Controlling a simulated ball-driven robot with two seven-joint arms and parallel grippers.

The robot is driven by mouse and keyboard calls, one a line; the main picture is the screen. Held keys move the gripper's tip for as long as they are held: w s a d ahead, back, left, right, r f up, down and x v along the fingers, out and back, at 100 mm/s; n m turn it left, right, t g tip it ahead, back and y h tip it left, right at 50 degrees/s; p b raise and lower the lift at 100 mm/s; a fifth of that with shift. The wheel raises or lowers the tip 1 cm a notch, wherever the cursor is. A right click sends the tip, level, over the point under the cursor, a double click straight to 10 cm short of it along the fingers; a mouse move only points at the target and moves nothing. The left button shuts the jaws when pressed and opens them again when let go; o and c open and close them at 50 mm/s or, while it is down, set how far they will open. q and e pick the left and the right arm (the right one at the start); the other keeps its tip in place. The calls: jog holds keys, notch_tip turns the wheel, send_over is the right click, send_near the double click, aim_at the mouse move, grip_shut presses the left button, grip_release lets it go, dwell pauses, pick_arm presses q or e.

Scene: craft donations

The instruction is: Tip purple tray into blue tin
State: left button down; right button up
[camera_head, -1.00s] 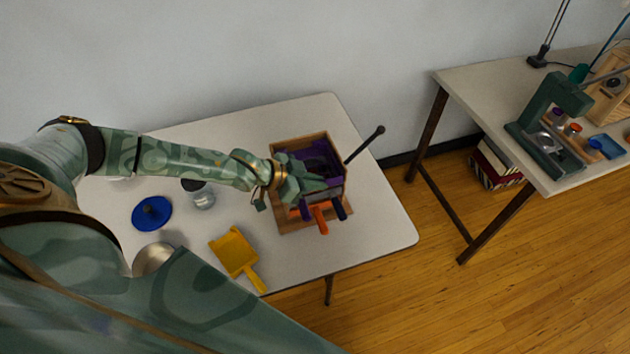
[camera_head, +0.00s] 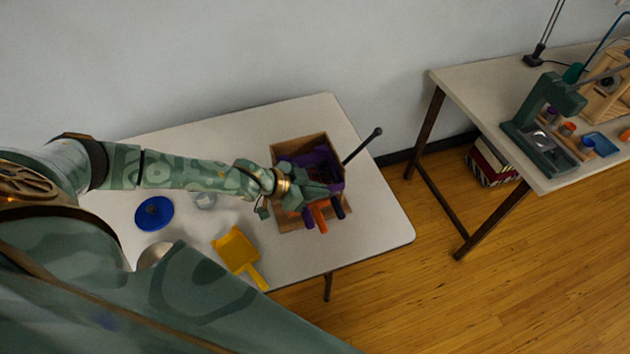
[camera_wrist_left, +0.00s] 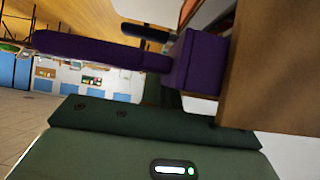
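A purple tray (camera_head: 322,156) sits in an open wooden box (camera_head: 298,144) on the left table. Purple, orange and dark blue handles stick out of the box's near side. My left gripper (camera_head: 312,190) is at this near side, over the handles, and hides part of the purple. In the left wrist view a purple handle (camera_wrist_left: 90,49) and block lie close above the gripper's dark pad; whether the fingers close on it is not clear. A round blue piece with a knob (camera_head: 154,213), maybe the tin's lid, lies at the left. My right gripper is not in view.
A yellow scoop (camera_head: 236,248), a small clear jar (camera_head: 205,202) and a metal bowl (camera_head: 153,254) stand left of the box. A dark rod (camera_head: 362,146) slants up at its right. A second table (camera_head: 480,95) with tools stands at the right.

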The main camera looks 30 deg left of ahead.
pick_arm(q)
jog(key=s+d+p, duration=0.7)
jog(key=s+d, duration=0.2)
jog(key=d, duration=0.2)
jog(key=shift+s, duration=0.25)
dwell(0.8)
jog(key=shift+r, duration=0.1)
